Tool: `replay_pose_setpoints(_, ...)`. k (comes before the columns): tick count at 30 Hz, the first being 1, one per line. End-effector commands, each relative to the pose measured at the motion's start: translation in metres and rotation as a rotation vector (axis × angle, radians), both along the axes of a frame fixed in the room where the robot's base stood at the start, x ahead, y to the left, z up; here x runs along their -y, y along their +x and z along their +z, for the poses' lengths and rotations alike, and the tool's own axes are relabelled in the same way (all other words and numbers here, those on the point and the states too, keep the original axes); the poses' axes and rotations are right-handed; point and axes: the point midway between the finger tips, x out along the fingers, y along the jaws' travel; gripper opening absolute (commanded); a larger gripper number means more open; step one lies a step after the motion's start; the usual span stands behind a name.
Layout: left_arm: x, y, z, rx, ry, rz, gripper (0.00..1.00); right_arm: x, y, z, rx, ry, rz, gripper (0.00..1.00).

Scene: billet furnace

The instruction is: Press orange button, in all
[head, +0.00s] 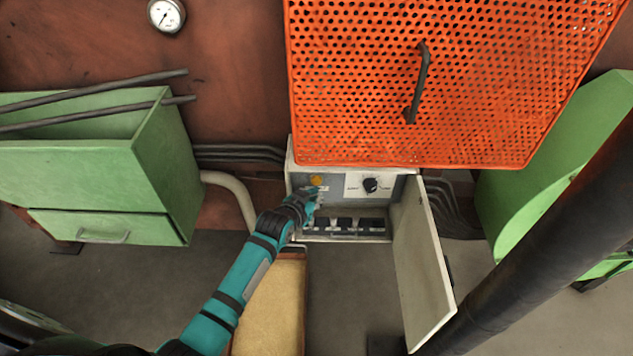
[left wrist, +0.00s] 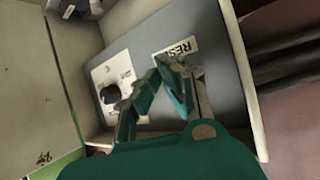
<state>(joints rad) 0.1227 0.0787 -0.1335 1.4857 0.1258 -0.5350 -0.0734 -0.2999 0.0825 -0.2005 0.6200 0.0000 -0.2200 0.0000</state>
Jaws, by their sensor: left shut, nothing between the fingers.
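The orange button (head: 316,180) is on the grey panel of an open control box (head: 298,177), at the upper left of its face. My left gripper (head: 316,193) is shut and empty, just below the button in the head view. I cannot tell whether it touches the button. In the left wrist view, my left gripper's fingertips (left wrist: 163,66) are by a RESET label (left wrist: 178,48). The button does not show there and may be hidden behind the fingers. My right gripper is not in view.
A black rotary knob (head: 371,185) is right of the button. The box door (head: 424,265) hangs open at the right. An orange perforated cover (head: 460,80) with a handle overhangs the box. Green bins (head: 95,185) stand at the left. A tan block (head: 275,310) is below.

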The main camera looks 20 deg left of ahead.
Motion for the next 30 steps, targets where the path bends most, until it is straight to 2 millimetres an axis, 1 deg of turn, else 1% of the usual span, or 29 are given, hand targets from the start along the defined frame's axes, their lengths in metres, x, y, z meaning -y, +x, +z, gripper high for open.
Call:
replay_pose_setpoints(14, 0.0001, 0.0000, 0.0000, 0.000, 0.000, 0.000, 0.00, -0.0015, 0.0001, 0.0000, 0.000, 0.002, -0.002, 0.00)
replay_pose_setpoints(23, -0.0022, 0.0077, 0.0005, 0.000, 0.001, 0.000, 0.00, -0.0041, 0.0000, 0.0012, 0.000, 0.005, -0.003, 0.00)
replay_pose_setpoints(30, -0.0023, 0.0081, 0.0002, 0.000, 0.000, 0.000, 0.00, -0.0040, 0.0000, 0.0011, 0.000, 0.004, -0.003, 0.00)
